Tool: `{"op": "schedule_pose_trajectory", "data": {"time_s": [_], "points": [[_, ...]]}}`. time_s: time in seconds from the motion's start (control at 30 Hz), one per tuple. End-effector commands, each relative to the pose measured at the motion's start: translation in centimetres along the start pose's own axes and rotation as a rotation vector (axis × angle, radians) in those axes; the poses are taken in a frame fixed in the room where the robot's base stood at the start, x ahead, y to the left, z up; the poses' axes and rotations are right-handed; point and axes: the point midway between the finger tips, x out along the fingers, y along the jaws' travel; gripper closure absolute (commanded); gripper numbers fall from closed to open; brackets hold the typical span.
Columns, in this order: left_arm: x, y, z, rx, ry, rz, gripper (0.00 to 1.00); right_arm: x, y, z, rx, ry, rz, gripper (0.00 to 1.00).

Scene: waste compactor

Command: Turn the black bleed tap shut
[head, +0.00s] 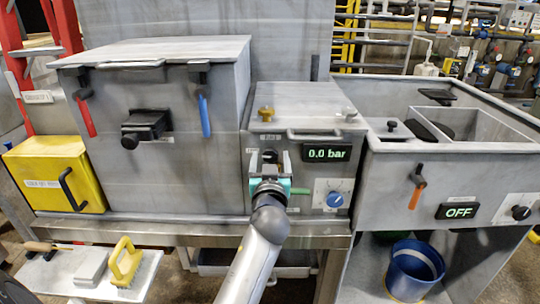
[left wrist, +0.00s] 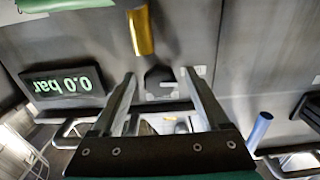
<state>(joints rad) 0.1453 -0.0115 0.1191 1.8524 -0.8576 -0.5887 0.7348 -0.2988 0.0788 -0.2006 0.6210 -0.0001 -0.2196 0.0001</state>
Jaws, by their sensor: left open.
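The black bleed tap (left wrist: 158,78) shows in the left wrist view as a small dark handle on the grey panel, between my fingertips in the picture. A brass piece (left wrist: 141,32) sits just beside it. In the head view the tap (head: 270,155) is mostly hidden behind my left gripper (head: 270,162), at the left of the small grey control box (head: 317,110). My left gripper is open, with one finger on either side of the tap in the left wrist view (left wrist: 158,76). I cannot tell whether either finger touches it. My right gripper is not in view.
A pressure display (head: 326,153) reads 0.0 bar, above a blue dial (head: 334,199). A green lever (head: 300,191) is close right of my gripper. A brass knob (head: 266,115) is on top of the box. A blue-handled latch (head: 205,116) hangs to the left.

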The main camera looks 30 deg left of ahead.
Motion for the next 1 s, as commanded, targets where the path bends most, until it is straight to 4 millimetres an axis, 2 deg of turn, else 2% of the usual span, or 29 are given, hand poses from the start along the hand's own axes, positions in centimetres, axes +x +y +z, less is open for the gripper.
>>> {"op": "schedule_pose_trajectory", "data": {"time_s": [0.23,0.9,1.0], "points": [[-0.02,0.02,0.01,0.0,0.0,0.0,0.23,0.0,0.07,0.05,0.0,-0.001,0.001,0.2],[0.0,0.02,-0.02,0.0,0.001,0.0,0.98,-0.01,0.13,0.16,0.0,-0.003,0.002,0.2],[0.0,0.02,-0.04,0.0,0.001,0.0,1.0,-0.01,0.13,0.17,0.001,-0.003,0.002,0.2]]}}
